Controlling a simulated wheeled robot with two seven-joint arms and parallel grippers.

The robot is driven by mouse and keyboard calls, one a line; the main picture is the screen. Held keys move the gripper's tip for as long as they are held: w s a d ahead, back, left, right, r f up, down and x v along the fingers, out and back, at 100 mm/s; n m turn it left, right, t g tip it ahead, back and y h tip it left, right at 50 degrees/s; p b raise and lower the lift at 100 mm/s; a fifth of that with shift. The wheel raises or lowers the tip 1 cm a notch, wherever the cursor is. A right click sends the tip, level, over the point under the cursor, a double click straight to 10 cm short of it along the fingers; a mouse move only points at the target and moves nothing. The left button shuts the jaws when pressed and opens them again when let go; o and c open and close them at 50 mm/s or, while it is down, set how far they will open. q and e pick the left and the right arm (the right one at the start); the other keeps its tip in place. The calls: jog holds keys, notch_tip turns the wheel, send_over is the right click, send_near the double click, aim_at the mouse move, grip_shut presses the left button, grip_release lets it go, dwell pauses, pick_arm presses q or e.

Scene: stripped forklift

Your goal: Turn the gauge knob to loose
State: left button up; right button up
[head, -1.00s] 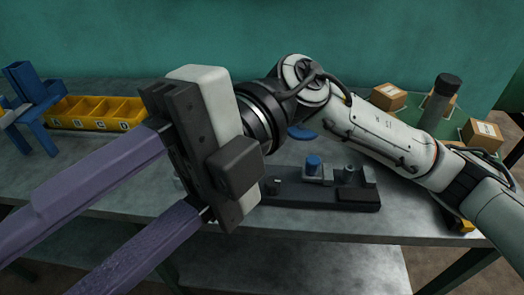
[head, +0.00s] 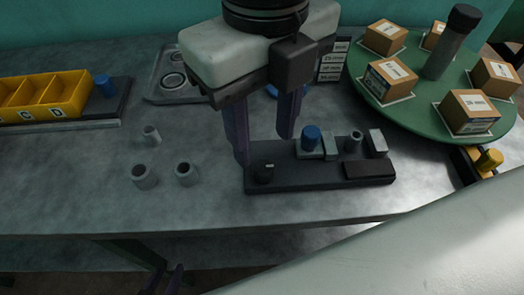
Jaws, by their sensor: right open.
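A dark gauge fixture (head: 320,174) lies on the grey bench. A small black knob (head: 265,172) with a pale mark stands on its left end. I cannot read its setting. A blue-topped part (head: 311,138) sits further right on the fixture. My right gripper (head: 264,150) points down with its purple fingers apart and empty. They are above and behind the fixture's left end, by the knob; I cannot tell whether they touch anything.
Several grey cylinders (head: 145,176) stand left of the fixture. A metal tray (head: 176,87) and a yellow bin rack (head: 45,97) are further back. A green turntable (head: 415,98) with boxes stands at the right. My pale arm link crosses the bottom right.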

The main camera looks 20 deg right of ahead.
aim_at(264, 166)
notch_tip(264, 166, down, 6)
jog(key=shift+r, duration=0.1)
